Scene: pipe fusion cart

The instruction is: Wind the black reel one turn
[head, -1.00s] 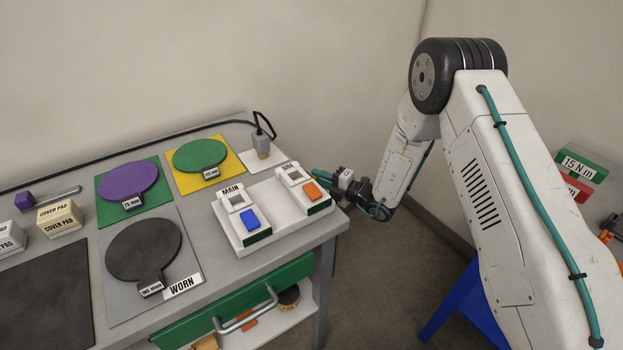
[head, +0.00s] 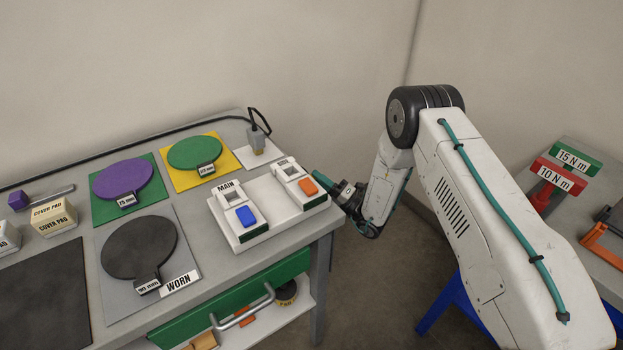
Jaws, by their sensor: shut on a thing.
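My gripper (head: 335,188) is at the right end of the workbench, just beyond the white tray with the two switches. It is seen small and from behind, with teal parts at its tip. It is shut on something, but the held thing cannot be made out. I cannot pick out the black reel; if it is at the bench's right end, the bench or my arm hides it.
The white switch tray (head: 262,198) stands close left of my gripper. The bench holds a black worn pad (head: 139,247), a purple pad (head: 122,179) and a green pad (head: 195,152). Torque blocks (head: 558,175) stand on the right table. A blue stand (head: 437,302) is below my arm.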

